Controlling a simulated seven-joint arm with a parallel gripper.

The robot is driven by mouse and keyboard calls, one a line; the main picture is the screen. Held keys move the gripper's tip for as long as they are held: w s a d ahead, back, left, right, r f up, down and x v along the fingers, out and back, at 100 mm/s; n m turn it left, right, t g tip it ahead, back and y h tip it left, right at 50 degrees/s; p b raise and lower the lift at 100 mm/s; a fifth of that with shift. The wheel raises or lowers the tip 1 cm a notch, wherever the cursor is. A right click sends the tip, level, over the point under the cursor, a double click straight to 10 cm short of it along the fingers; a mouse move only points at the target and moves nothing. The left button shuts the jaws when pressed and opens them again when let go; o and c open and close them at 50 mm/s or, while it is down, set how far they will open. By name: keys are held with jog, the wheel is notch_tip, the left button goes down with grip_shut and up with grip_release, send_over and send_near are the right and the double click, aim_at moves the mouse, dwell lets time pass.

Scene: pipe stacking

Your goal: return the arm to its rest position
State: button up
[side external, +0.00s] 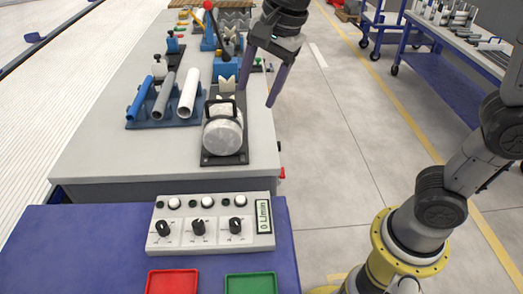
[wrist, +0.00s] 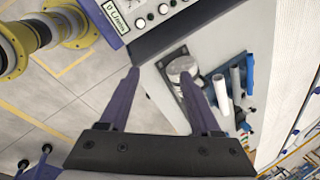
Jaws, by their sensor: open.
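My gripper (side external: 262,79) hangs over the right edge of the white table (side external: 95,158) in the side view, its two dark purple fingers apart with nothing between them. In the wrist view my gripper (wrist: 165,85) is also open and empty. A round metal clamp device (side external: 223,135) on a dark base plate stands below and left of it. White (side external: 189,93), grey (side external: 164,95) and blue (side external: 140,98) pipes lie side by side on a blue rack (side external: 165,122), left of the clamp and apart from my gripper.
A control box (side external: 210,222) with knobs stands on a blue surface in front, with a red tray (side external: 172,282) and a green tray (side external: 251,284). Blue clamps and a red-handled tool (side external: 209,27) stand at the back.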

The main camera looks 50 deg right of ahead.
jog(key=s+d+r+n+t, duration=0.15)
jog(key=s+d+n, duration=0.25)
jog(key=s+d, duration=0.55)
jog(key=s+f+n+h, duration=0.1)
jog(key=s+f+n, duration=0.7)
jog(key=n, duration=0.3)
jog(key=shift+s+d+n+t, duration=0.35)
jog(key=shift+s+d, duration=0.1)
jog(key=shift+s, duration=0.2)
jog(key=shift+c, duration=0.2)
